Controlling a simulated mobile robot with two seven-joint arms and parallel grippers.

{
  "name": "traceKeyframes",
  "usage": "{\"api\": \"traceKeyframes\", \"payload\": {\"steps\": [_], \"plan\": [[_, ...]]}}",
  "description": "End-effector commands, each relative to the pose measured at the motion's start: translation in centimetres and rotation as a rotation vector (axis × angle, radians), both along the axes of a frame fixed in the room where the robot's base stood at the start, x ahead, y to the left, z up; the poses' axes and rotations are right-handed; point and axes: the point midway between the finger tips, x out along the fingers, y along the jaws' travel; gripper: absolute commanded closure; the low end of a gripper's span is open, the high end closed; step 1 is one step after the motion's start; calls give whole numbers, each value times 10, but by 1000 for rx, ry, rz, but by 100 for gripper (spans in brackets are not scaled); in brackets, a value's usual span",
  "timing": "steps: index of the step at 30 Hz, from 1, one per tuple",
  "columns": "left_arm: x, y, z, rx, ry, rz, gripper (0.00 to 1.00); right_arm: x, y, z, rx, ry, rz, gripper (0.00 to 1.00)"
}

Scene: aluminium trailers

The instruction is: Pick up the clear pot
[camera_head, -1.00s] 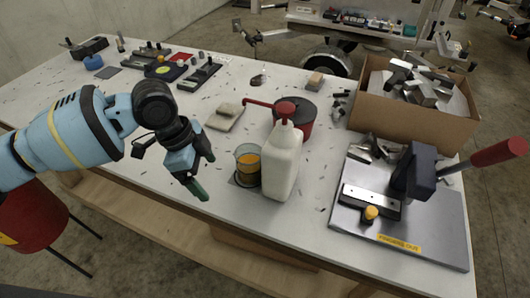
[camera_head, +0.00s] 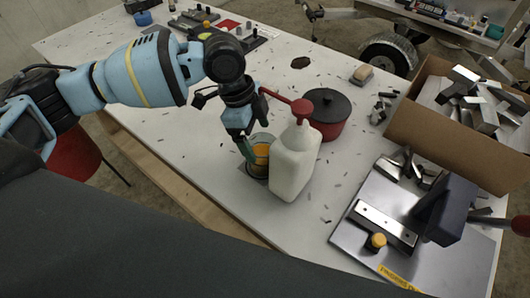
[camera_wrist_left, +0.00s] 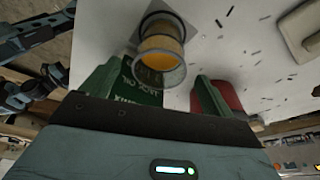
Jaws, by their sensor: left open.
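The clear pot (camera_head: 260,160) is a small see-through cup with orange contents. It stands upright on the white table, just left of the white pump bottle (camera_head: 294,163). In the left wrist view the pot (camera_wrist_left: 160,45) lies ahead, near the line between my fingers. My left gripper (camera_head: 249,148) is open and empty, with its fingertips at the pot's near-left side and partly covering it in the head view. In the left wrist view my left gripper (camera_wrist_left: 155,82) has its two green fingers spread apart. I cannot tell whether they touch the pot. My right gripper is not in view.
A red pot with a black lid (camera_head: 328,113) stands behind the bottle, whose red spout reaches left above the clear pot. A cardboard box (camera_head: 440,135) of metal parts and a metal plate with a clamp (camera_head: 350,238) are at right. The table left of the pot is mostly clear.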

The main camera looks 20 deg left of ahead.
Motion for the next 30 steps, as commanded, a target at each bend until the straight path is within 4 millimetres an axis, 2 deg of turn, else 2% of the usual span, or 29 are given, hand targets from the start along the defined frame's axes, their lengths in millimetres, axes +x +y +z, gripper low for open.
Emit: {"api": "traceKeyframes", "payload": {"steps": [3, 10, 18, 21, 30], "plan": [[0, -2, -10, 1, 2, 0, 13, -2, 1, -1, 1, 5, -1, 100], [0, -5, -18, 2, 2, 0, 13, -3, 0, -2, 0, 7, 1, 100], [0, -16, -58, 1, 3, 1, 13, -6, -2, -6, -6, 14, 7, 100], [0, -18, -67, 0, 3, 0, 13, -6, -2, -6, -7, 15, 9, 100], [0, -19, -71, 0, 1, 1, 13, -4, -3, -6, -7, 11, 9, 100]]}}
